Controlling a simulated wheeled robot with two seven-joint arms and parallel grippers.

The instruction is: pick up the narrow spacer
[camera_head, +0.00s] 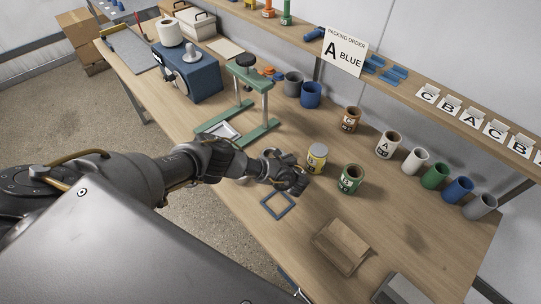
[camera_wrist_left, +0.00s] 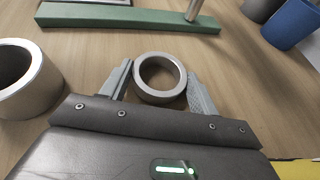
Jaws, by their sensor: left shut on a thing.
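In the left wrist view, a grey ring, the narrow spacer (camera_wrist_left: 160,98), sits between the two fingers of my left gripper (camera_wrist_left: 160,76), which are shut on its sides. I cannot tell whether it touches the table or is just above it. A wider pale ring (camera_wrist_left: 30,98) stands at the left of that view, apart from the fingers. In the head view my left gripper (camera_head: 290,179) is low over the table, left of the yellow can, and hides the narrow spacer.
A yellow can (camera_head: 317,158) and green cup (camera_head: 351,179) stand right of the gripper. A blue square frame (camera_head: 278,205) lies in front. The green stand (camera_head: 250,88) rises behind; its base bar (camera_wrist_left: 130,18) shows in the wrist view.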

